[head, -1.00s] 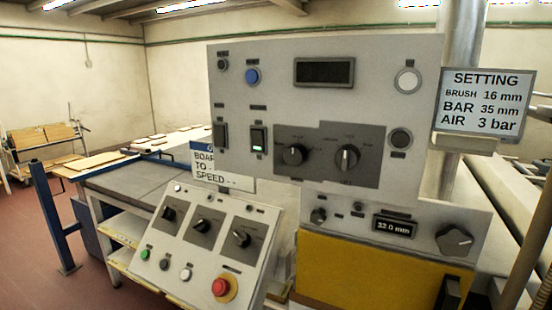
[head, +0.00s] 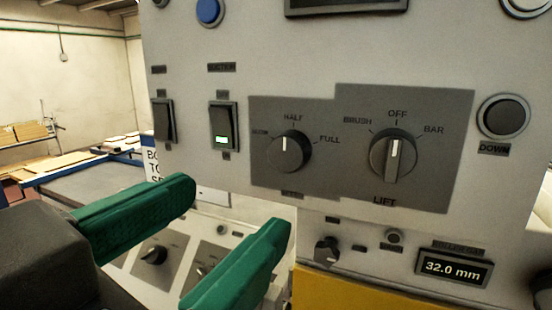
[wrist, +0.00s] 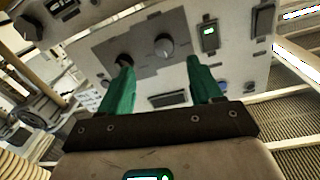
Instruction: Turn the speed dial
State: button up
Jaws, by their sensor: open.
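The speed dial (head: 288,151) is the left black knob on the grey plate, with HALF above it and FULL at its right. Its white line points up at HALF; the label below it is too blurred to read. In the wrist view the panel shows inverted, and the speed dial (wrist: 163,47) lies beyond the gap between my fingers. My gripper (head: 233,208) has green fingers, open and empty, left of and below the dial in the head view. In the wrist view my gripper (wrist: 160,68) appears apart from the knob.
The LIFT dial (head: 393,156), pointing at OFF, is close on the right. A green-lit rocker switch (head: 223,127) is on the left. Below are a 32.0 mm display (head: 454,268) and a sloped panel (head: 150,262) with more knobs. A DOWN button (head: 503,117) is farther right.

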aim_at(282, 155)
jog(key=x, duration=0.3)
jog(key=p+x, duration=0.1)
jog(key=x, duration=0.2)
jog(key=r+p+x, duration=0.1)
jog(key=x, duration=0.3)
jog(key=shift+a, duration=0.2)
jog(key=shift+p, duration=0.3)
jog(key=c, duration=1)
